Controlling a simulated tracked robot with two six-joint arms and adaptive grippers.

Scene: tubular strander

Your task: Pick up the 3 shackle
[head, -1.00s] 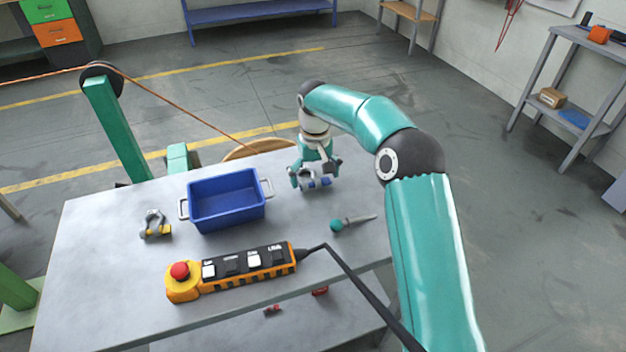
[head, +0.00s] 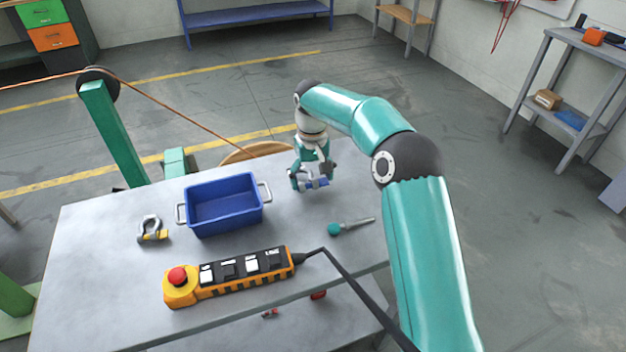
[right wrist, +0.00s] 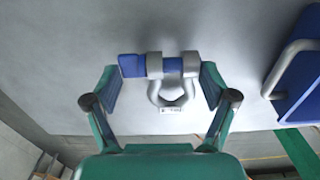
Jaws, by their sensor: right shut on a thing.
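My right gripper (head: 311,183) is at the back right of the table, right of the blue bin. It is shut on a grey shackle with a blue pin (head: 318,184). In the right wrist view this shackle (right wrist: 172,66) sits between the two fingers (right wrist: 161,88), pin crosswise, with a small white tag on its bow. I cannot tell whether it touches the table. A second grey shackle with yellow pin parts (head: 151,229) lies left of the bin. My left gripper is out of view.
The blue bin (head: 224,228) with grey handles looks empty; its edge shows in the right wrist view (right wrist: 299,88). A teal-handled tool (head: 350,227) lies in front of my right gripper. An orange control pendant (head: 230,276) with a black cable lies at the table's front.

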